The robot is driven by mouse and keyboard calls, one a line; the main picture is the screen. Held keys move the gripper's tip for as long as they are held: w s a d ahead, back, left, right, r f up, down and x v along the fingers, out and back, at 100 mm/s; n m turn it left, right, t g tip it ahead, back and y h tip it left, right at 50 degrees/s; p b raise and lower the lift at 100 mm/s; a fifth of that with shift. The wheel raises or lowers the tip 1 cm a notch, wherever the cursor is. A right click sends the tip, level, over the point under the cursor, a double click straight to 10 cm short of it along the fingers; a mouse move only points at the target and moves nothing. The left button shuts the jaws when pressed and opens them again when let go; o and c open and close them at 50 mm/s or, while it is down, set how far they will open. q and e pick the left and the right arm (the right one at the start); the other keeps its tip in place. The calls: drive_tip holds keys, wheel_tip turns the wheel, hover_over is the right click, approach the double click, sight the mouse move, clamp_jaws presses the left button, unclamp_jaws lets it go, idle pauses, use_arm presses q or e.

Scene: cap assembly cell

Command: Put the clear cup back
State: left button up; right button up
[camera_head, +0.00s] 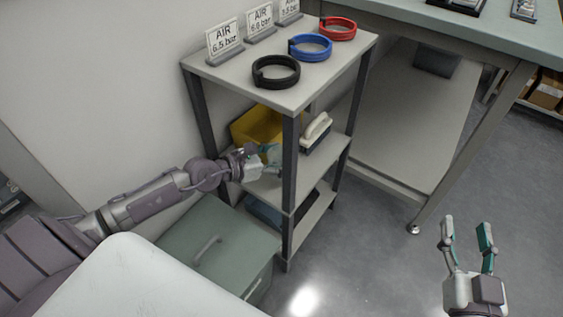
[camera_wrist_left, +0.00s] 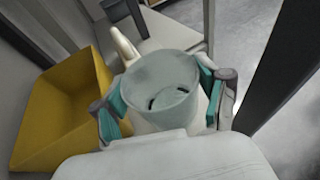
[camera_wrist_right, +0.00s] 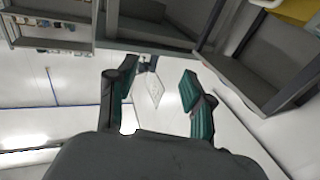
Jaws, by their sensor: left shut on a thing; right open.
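The clear cup (camera_wrist_left: 160,85) is between the teal finger pads of my left gripper (camera_wrist_left: 165,98) in the left wrist view. The gripper is shut on it, and the cup looks upright with its open rim showing. In the head view my left gripper (camera_head: 262,160) reaches into the middle level of the grey shelf unit (camera_head: 325,160); the cup is hard to make out there. Whether the cup touches the shelf I cannot tell. My right gripper (camera_head: 466,240) is open and empty over the floor; it also shows in the right wrist view (camera_wrist_right: 155,88).
A yellow bin (camera_head: 250,126) and a white-handled brush (camera_head: 316,130) stand on the same shelf level, close to my left gripper. Black (camera_head: 276,72), blue (camera_head: 311,47) and red (camera_head: 338,28) hose coils lie on top. A shelf post (camera_head: 290,165) stands in front. A green-grey box (camera_head: 215,250) is below.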

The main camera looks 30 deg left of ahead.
use_arm(q)
drive_tip(key=shift+w+d, duration=0.1)
drive_tip(key=shift+w, duration=0.1)
drive_tip(key=shift+f, duration=0.25)
wheel_tip(320, 180, down, 3)
drive_tip(key=b, duration=0.2)
drive_tip(key=shift+b, duration=0.4)
use_arm(e)
drive_tip(key=s+r+t+y, duration=0.2)
drive_tip(key=s+r+t, duration=0.2)
drive_tip(key=r+t, duration=0.3)
wheel_tip(320, 180, up, 3)
drive_tip(key=shift+a+f, duration=0.1)
drive_tip(key=shift+a, duration=0.1)
use_arm(q)
drive_tip(key=shift+f, duration=0.1)
use_arm(e)
drive_tip(key=shift+s+r, duration=0.15)
drive_tip(key=shift+r, duration=0.05)
use_arm(q)
drive_tip(key=o, duration=0.9)
use_arm(e)
drive_tip(key=shift+s+r+t+y, duration=0.15)
drive_tip(key=shift+s+t+y, duration=0.05)
drive_tip(key=shift+t+y, duration=0.2)
